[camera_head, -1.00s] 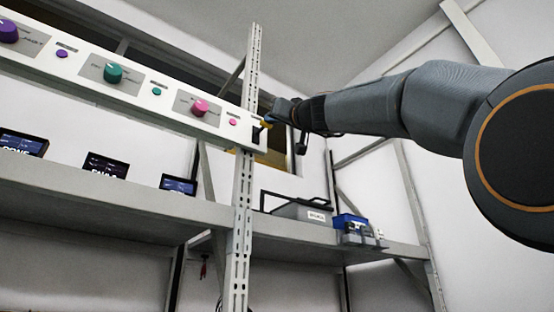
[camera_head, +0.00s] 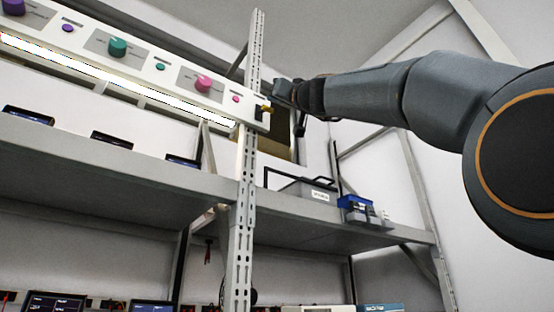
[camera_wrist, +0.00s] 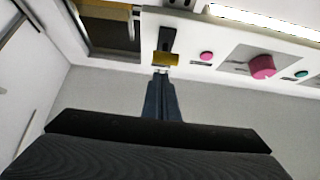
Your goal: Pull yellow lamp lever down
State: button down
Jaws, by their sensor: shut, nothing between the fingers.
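The yellow lamp lever (camera_head: 266,109) is at the right end of the white control panel (camera_head: 150,75), beside the slotted rack post. It also shows in the wrist view (camera_wrist: 166,58), as a yellow block below a dark slot. My gripper (camera_head: 276,92) is close to the lever in the head view. In the wrist view its shut, empty fingertips (camera_wrist: 160,76) are just below the yellow block. I cannot tell whether they touch it. A bright white lamp strip (camera_head: 120,82) is lit under the panel.
Pink (camera_head: 203,83), teal (camera_head: 117,47) and purple knobs (camera_head: 14,6) sit on the panel with small buttons. The slotted post (camera_head: 244,180) stands next to the lever. A shelf below holds dark displays, a grey case (camera_head: 306,189) and a blue bin (camera_head: 352,202).

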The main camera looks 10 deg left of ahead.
jog(key=b+v, duration=0.7)
jog(key=v, duration=0.2)
jog(key=shift+s+d+b, duration=0.25)
jog(key=shift+s+b, duration=0.05)
jog(key=shift+b, duration=0.05)
dwell(0.4)
jog(key=shift+w, duration=0.1)
dwell(0.5)
